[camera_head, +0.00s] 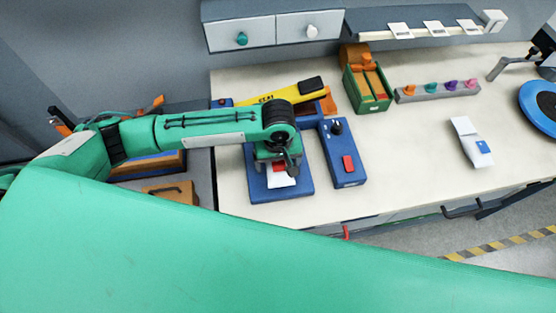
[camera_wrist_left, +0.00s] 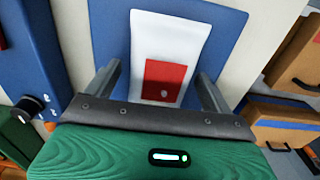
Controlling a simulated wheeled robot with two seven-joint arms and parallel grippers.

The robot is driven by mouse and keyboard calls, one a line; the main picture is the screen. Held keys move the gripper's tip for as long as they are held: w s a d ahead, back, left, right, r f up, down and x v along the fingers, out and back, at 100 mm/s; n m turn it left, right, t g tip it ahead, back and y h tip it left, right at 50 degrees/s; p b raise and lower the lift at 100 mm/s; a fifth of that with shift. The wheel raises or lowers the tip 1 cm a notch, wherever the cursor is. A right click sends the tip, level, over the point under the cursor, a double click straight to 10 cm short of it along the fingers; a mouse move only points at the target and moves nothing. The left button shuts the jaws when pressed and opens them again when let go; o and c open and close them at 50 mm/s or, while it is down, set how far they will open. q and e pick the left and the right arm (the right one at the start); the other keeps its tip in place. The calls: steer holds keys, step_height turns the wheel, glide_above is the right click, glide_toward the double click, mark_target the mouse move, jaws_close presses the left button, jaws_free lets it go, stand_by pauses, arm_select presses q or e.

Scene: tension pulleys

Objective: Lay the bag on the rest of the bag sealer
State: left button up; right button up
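The bag sealer has a yellow arm (camera_head: 290,95) and a blue flat rest (camera_head: 262,190) in front. A white bag with a red patch (camera_head: 281,180) lies over the rest. In the left wrist view the bag (camera_wrist_left: 165,35) looks flat against the blue rest (camera_wrist_left: 222,30). My left gripper (camera_head: 281,164) is low over the rest, pointing down. Its two fingers (camera_wrist_left: 159,78) stand wide apart, one at each side of the bag. I cannot tell whether they touch its edges. My right gripper is not in view.
A blue control box (camera_head: 342,153) with a red button stands right of the rest. A white bag with a blue patch (camera_head: 473,143) lies on the bench farther right. A green bin (camera_head: 366,89) and a pegged strip (camera_head: 437,91) are behind. The bench between is clear.

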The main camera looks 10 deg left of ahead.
arm_select(q)
steer(key=shift+r, duration=0.1)
step_height(320, 180, up, 12)
steer(key=b, duration=0.2)
stand_by(0.4)
steer(key=shift+s, duration=0.1)
stand_by(0.4)
